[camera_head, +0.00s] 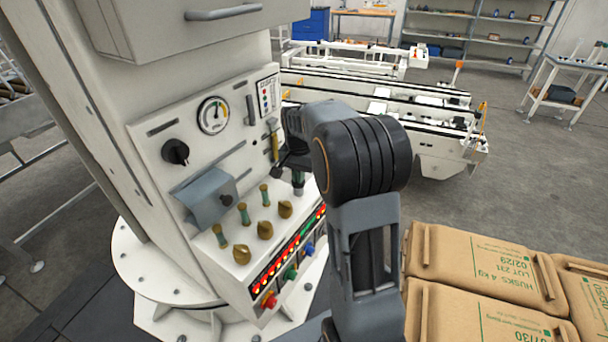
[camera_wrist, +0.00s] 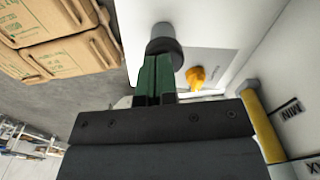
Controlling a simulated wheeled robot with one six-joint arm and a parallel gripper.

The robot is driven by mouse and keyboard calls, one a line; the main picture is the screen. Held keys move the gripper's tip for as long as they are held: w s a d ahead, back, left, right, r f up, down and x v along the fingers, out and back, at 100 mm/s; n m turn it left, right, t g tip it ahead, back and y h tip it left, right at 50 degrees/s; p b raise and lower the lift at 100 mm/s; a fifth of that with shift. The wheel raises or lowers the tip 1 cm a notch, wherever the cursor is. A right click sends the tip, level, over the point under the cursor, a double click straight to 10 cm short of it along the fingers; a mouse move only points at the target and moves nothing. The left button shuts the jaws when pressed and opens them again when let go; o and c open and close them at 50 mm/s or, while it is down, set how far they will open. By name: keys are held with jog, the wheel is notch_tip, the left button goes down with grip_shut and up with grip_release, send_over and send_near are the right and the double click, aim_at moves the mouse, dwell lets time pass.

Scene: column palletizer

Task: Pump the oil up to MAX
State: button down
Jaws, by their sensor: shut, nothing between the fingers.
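The oil sight tube (camera_head: 275,146) stands upright on the column's panel and shows yellow over much of its length. In the wrist view the yellow tube (camera_wrist: 262,125) runs beside the MIN label (camera_wrist: 291,109) and on toward a MAX label (camera_wrist: 314,167) cut by the picture's edge; the exact level is hard to tell. A grey round pump knob (camera_wrist: 163,40) sits at the tips of my gripper (camera_wrist: 159,62), whose green fingers are shut and empty. In the head view my gripper (camera_head: 297,169) is above the grey pump (camera_head: 298,187); I cannot tell whether they touch.
A pressure gauge (camera_head: 213,116) and a black knob (camera_head: 175,151) are on the panel. Brown sacks (camera_head: 485,268) lie at right.

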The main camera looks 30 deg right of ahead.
jog(key=shift+s+f, duration=0.15)
jog(key=shift+f, duration=0.1)
notch_tip(320, 180, up, 10)
jog(key=p, duration=0.8)
jog(key=shift+r, duration=0.25)
dwell(0.3)
jog(key=s+a+r+n+t, duration=0.2)
jog(key=s+a+n, duration=0.2)
jog(key=s, duration=0.4)
jog(key=s+a+r+n+t, duration=0.1)
jog(key=s+a+n+t, duration=0.1)
jog(key=s+a+n, duration=0.3)
jog(key=s, duration=0.3)
jog(key=shift+s+a+r+t, duration=0.15)
jog(key=shift+a+r+t, duration=0.05)
jog(key=shift+r+t, duration=0.2)
jog(key=shift+d, duration=0.1)
dwell(0.9)
